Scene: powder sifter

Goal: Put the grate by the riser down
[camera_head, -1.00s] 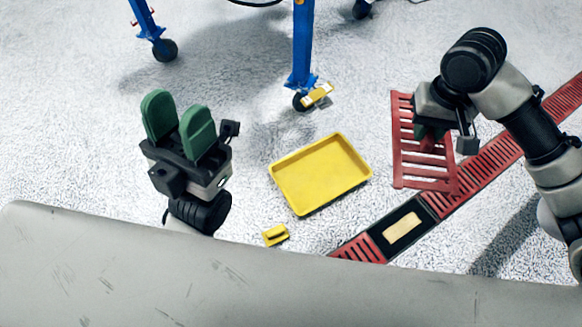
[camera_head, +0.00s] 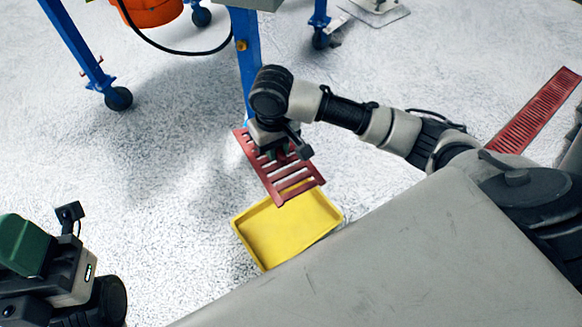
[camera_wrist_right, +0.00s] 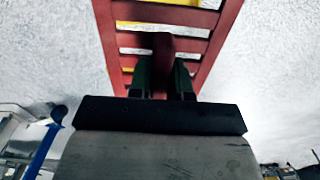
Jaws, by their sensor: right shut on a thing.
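The red slatted grate (camera_head: 296,183) is held in the air by my right gripper (camera_head: 278,151), above the far part of the yellow tray. In the right wrist view the grate (camera_wrist_right: 105,30) spans the top, and the green fingers of my right gripper (camera_wrist_right: 164,78) are closed on its middle. Yellow shows between its slats. My left gripper (camera_head: 30,245) is at the lower left, partly cut off, with only one green finger clearly seen. I cannot make out a riser for certain.
The yellow tray (camera_head: 270,245) lies on the speckled floor in front of my body. A blue wheeled leg (camera_head: 247,60) stands just behind the grate. A red floor grating (camera_head: 535,110) runs at the right. Open floor lies left of the tray.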

